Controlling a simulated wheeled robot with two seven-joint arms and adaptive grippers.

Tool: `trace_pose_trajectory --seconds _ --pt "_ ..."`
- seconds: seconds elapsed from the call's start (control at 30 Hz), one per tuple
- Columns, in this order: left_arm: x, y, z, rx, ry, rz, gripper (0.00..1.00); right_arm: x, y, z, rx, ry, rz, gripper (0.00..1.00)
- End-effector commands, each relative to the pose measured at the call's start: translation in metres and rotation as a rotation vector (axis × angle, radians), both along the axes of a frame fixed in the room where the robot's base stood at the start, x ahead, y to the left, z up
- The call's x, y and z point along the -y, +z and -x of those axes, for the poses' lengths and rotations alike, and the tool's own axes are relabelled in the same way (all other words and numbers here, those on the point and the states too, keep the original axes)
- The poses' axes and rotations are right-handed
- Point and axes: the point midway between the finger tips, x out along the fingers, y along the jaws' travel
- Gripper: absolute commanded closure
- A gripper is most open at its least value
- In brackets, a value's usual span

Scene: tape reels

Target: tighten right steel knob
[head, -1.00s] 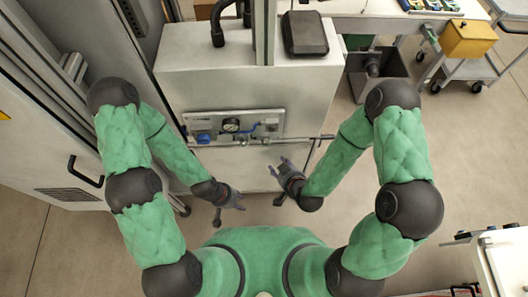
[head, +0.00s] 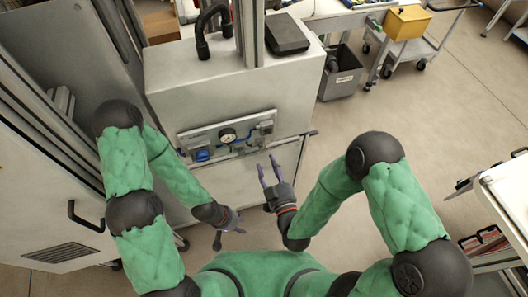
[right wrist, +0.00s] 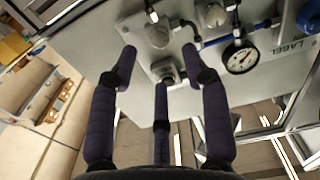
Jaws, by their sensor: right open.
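The panel (head: 190,137) is on the front of the grey cabinet. It carries a round gauge (head: 228,135), a blue part (head: 202,155) and small steel knobs along its lower edge, too small to tell apart in the head view. In the right wrist view, a steel knob (right wrist: 166,72) shows between my spread fingers, with more grey fittings (right wrist: 157,36) above and the gauge (right wrist: 240,58) at right. My right gripper (head: 269,168) is open and empty, below the panel's right end, apart from the knob. My left gripper (head: 238,222) looks open and empty, low and left.
A black box (head: 286,34) and bent black pipe (head: 204,38) stand on the cabinet. A grey bin (head: 342,75) and a cart with a yellow box (head: 407,22) are at the back right. A white table (head: 510,195) is at right. Floor between is free.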

Motion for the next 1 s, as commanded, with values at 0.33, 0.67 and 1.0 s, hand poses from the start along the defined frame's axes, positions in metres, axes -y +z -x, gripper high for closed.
trace_pose_trajectory --seconds 0.33,0.67,1.0 --pt "0.0 -0.012 0.0 0.0 0.0 0.0 0.6 -0.016 -0.002 -0.05 -0.001 0.0 0.0 0.52" --pt "0.0 -0.014 0.0 0.0 0.0 0.0 0.6 -0.019 -0.001 -0.06 -0.003 -0.001 0.0 0.52" --pt "0.0 -0.014 0.0 0.0 0.0 0.0 0.6 -0.019 -0.001 -0.06 -0.003 0.0 0.0 1.0"
